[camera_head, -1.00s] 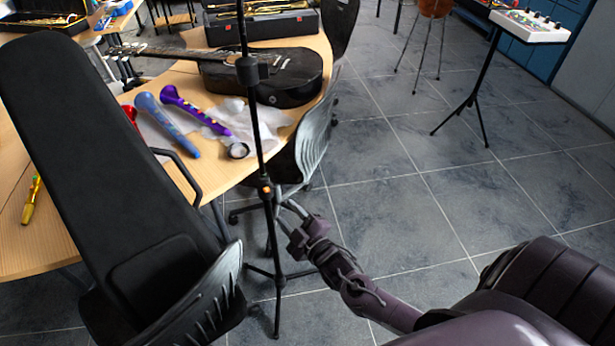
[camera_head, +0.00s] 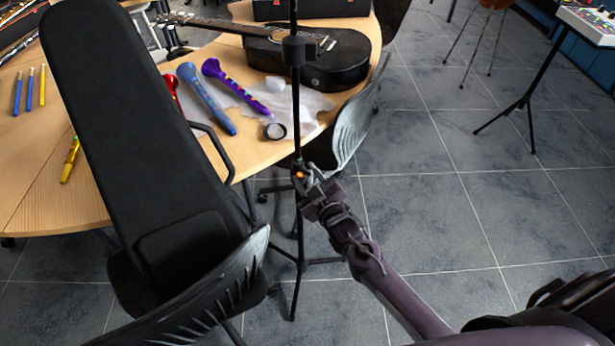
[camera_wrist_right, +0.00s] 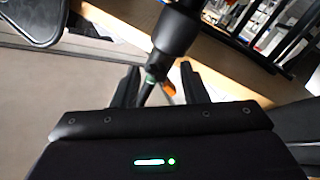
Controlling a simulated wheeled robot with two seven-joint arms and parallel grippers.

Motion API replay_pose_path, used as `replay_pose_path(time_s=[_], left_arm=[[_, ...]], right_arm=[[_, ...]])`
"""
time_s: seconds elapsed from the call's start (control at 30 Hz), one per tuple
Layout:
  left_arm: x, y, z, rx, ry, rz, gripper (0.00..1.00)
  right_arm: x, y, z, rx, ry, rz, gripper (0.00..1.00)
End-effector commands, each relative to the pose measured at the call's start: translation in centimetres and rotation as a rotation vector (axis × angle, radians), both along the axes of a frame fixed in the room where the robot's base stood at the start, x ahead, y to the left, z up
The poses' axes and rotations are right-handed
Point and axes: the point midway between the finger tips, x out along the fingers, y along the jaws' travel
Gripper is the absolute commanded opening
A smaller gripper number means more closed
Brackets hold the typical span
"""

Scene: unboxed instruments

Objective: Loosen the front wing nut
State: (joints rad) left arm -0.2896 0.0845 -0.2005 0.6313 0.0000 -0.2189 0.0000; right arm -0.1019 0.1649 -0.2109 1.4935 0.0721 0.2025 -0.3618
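A thin black stand (camera_head: 296,110) rises upright in front of the table's right end, its tripod legs on the floor. A small orange part, apparently the wing nut (camera_head: 299,175), sits on its lower collar. In the right wrist view, the orange wing nut (camera_wrist_right: 168,89) shows beside the dark pole. My right gripper (camera_head: 306,172) is at the collar; in the right wrist view its two fingers (camera_wrist_right: 160,88) stand apart with the pole and nut between them. Contact cannot be told. My left gripper is out of view.
The wooden table (camera_head: 40,190) holds a black guitar (camera_head: 335,60) and colourful toy horns (camera_head: 205,98). Another chair (camera_head: 355,115) stands just behind the pole.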

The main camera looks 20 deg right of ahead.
Motion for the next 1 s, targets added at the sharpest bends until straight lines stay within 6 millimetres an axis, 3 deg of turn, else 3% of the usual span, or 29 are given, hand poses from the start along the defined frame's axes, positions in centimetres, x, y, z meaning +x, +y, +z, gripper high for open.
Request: replay_pose_path(time_s=[0.13,0.43,1.0], left_arm=[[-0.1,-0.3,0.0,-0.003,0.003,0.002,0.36],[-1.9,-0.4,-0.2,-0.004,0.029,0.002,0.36],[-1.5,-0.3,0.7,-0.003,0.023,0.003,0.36]], right_arm=[[0.0,0.0,0.0,0.0,0.0,0.0,0.38],[0.0,0.0,0.0,-0.001,0.0,0.0,0.0],[0.0,-0.1,0.0,0.212,0.033,-0.002,0.0]])
